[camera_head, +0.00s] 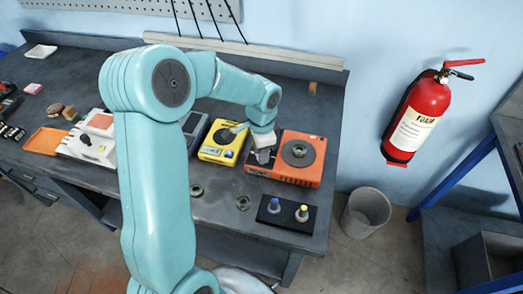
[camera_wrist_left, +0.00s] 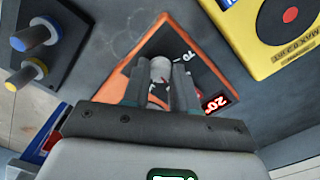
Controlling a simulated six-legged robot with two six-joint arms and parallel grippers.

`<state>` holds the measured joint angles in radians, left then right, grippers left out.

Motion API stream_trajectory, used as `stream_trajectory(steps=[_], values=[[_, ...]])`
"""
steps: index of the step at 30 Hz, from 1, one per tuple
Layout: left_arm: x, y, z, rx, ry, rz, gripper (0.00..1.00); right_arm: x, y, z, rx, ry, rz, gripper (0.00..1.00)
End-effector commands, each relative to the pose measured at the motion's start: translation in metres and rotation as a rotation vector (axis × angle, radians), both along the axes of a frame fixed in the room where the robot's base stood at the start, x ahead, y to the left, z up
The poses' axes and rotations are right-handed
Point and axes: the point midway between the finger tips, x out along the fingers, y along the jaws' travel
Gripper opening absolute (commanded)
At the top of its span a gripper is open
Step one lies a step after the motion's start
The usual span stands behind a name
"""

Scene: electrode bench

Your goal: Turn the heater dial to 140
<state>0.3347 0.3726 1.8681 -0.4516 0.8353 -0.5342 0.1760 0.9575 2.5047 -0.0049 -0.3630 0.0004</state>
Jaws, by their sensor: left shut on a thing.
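The heater is an orange box (camera_head: 312,172) with a round dark plate on top, at the right end of the bench in the head view. Its dark front panel with an orange rim (camera_wrist_left: 198,58) shows in the wrist view, with a scale mark that looks like 70 and a red-lit display (camera_wrist_left: 215,103) that seems to read 20. My left gripper (camera_wrist_left: 160,88) is shut on the pale round heater dial (camera_wrist_left: 161,68), one finger on each side. The fingers hide part of the scale. In the head view my left gripper (camera_head: 262,153) is at the heater's left front. My right gripper is not in view.
A yellow device (camera_head: 222,143) stands just left of the heater. A black block (camera_head: 287,213) with a blue-topped and a yellow-topped piece lies in front of it. Two small rings lie on the bench (camera_head: 218,215). A white device (camera_head: 88,150) stands further left.

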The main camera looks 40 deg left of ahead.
Motion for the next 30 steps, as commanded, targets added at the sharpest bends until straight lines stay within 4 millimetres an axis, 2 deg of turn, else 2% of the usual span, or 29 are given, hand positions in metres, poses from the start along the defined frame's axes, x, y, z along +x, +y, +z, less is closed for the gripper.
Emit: stream_trajectory(steps=[18, 30], values=[[0.001, 0.001, 0.002, 0.002, -0.003, -0.579, 0.0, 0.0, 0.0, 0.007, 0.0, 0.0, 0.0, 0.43], [0.001, 0.001, 0.002, 0.003, -0.003, -0.865, 0.0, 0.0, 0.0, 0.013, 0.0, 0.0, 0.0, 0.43]])
